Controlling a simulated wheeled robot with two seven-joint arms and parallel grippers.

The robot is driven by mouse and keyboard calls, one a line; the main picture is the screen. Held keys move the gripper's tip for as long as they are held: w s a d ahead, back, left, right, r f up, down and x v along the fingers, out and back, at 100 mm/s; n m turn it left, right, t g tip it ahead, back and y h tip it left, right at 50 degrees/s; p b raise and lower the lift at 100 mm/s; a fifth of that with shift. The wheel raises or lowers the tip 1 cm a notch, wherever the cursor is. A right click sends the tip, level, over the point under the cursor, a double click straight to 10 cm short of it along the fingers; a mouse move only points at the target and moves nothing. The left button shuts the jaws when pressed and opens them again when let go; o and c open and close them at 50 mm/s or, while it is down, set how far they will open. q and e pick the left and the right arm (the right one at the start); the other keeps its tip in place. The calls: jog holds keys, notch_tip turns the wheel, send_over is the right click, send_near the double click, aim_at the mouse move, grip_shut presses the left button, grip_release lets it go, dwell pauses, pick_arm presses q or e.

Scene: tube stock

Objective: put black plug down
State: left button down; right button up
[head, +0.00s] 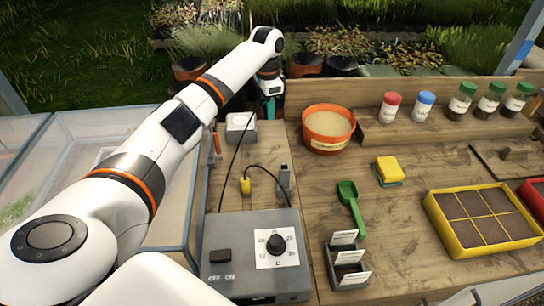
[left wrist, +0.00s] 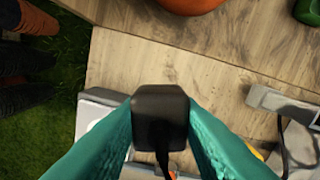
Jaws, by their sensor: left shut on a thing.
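My left gripper (head: 269,88) is at the far end of the wooden bench, above its back left part. In the left wrist view its teal fingers (left wrist: 160,130) are shut on the black plug (left wrist: 160,103), with a black cable hanging from it. In the head view the plug is too small to make out clearly; a thin black cable runs from near the gripper toward the grey control box (head: 256,262). The right gripper is not in view.
A pale box (head: 240,127) sits just below the gripper. A yellow plug (head: 245,187) and a grey holder (head: 285,180) stand behind the control box. An orange tub (head: 328,130) is to the right. Bare wood lies between the tub and the holder.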

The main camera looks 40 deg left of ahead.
pick_arm(q)
jog(key=m, duration=0.1)
jog(key=d+m, duration=0.1)
jog(key=shift+s+d+f+m+b, duration=0.2)
jog(key=shift+s+d+m+b, duration=0.05)
jog(key=shift+s+m+b, duration=0.1)
send_near(272, 149)
jog(key=shift+m, duration=0.25)
jog(key=shift+d+f+p, duration=0.1)
jog(key=shift+f+p, duration=0.35)
jog(key=shift+f, duration=2.25)
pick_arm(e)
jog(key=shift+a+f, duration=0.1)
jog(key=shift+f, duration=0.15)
pick_arm(q)
jog(key=shift+f, duration=0.25)
jog(key=shift+f, duration=0.35)
jog(key=c, duration=1.1)
grip_release()
jog(key=shift+o, duration=0.2)
